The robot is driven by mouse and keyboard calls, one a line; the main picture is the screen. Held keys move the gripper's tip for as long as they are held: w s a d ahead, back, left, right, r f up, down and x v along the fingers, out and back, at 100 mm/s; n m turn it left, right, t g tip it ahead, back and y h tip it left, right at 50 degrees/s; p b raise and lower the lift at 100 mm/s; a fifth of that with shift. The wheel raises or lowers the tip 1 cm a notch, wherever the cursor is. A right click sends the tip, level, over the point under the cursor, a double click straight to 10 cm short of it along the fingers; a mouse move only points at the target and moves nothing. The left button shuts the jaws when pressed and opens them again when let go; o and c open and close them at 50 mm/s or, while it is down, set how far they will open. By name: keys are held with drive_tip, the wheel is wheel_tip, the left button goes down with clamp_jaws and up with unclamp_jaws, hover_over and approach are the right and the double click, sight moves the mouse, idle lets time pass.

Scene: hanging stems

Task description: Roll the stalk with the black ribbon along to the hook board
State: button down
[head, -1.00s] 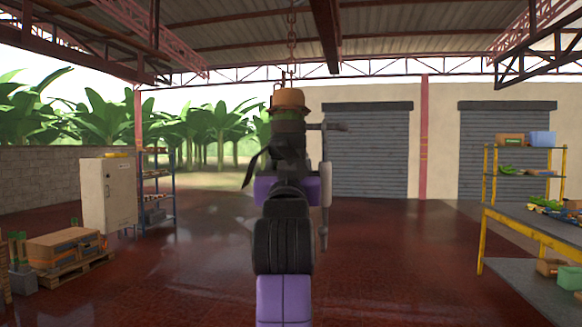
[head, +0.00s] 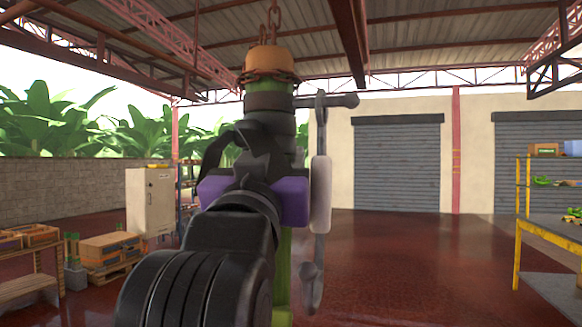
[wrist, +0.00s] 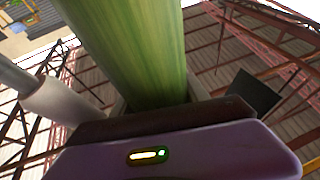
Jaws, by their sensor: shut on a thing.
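The green stalk (head: 282,255) hangs upright from a chain under an orange cap (head: 268,60), close in front of me in the head view. A black ribbon (head: 217,155) hangs off its upper left side, below dark bands. The stalk also fills the upper middle of the wrist view (wrist: 125,45). My gripper (wrist: 185,104) is shut on the stalk, with a dark finger to the right of it; in the head view my arm hides most of the grip. A grey rod with a pale sleeve (head: 320,195) hangs just right of the stalk. No hook board is recognisable.
A pale cabinet (head: 150,200), a pallet with boxes (head: 108,252) and a wooden bench (head: 28,285) stand at left. A yellow-framed shelf table (head: 545,222) stands at right. Open red floor (head: 400,265) lies between, before grey shutters (head: 397,165).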

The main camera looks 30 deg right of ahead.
drive_tip(key=shift+s+a, duration=1.35)
drive_tip(key=shift+a, duration=0.3)
drive_tip(key=c, duration=0.9)
unclamp_jaws()
drive_tip(key=shift+o, duration=0.2)
drive_tip(key=b+v, duration=0.2)
drive_tip(key=v, duration=0.5)
drive_tip(key=shift+s+a, duration=0.25)
drive_tip(key=shift+f, duration=0.15)
